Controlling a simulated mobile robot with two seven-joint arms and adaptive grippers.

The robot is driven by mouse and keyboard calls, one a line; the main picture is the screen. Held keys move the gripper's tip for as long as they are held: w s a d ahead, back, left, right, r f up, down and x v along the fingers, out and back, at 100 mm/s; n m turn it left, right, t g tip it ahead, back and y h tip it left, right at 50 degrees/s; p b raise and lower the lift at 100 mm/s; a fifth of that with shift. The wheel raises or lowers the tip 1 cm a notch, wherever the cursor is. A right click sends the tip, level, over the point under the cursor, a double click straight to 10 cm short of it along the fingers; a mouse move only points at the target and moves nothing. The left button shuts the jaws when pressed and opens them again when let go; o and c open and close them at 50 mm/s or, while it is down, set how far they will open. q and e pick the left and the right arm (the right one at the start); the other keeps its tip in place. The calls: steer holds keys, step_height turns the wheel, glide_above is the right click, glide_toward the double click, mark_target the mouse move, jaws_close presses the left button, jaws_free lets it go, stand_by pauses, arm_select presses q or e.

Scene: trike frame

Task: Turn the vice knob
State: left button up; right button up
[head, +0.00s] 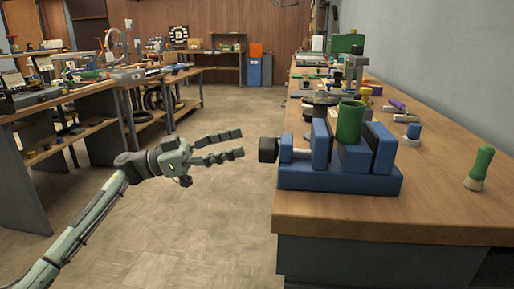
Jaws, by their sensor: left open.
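A blue vice (340,178) sits at the near left corner of the wooden workbench. Its black knob (268,149) sticks out to the left on a short light shaft, past the bench edge. A green cylinder (350,121) stands upright between the blue jaw blocks. My left gripper (240,144) is open and empty, its fingers pointing right toward the knob, with a small gap in the picture between fingertips and knob. My right gripper is not in view.
The workbench (440,208) runs back along the right wall. A green-handled brush (480,167) stands at its right, and several tools lie behind the vice. Shelved benches (140,80) stand at the left. The floor (225,215) between is clear.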

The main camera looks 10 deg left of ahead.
mark_target(268, 147)
arm_select(q)
steer(key=s+d+r+m+g+y, duration=0.1)
steer(key=s+d+m+g+y, duration=0.1)
steer(key=s+d+g, duration=0.2)
steer(key=shift+d+r+g, duration=0.2)
steer(key=shift+d+g, duration=0.1)
steer(key=shift+d, duration=0.85)
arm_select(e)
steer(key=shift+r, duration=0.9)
arm_select(q)
steer(key=shift+s, duration=0.1)
steer(key=c, duration=1.2)
steer(key=shift+o, duration=0.2)
steer(key=shift+m, duration=0.3)
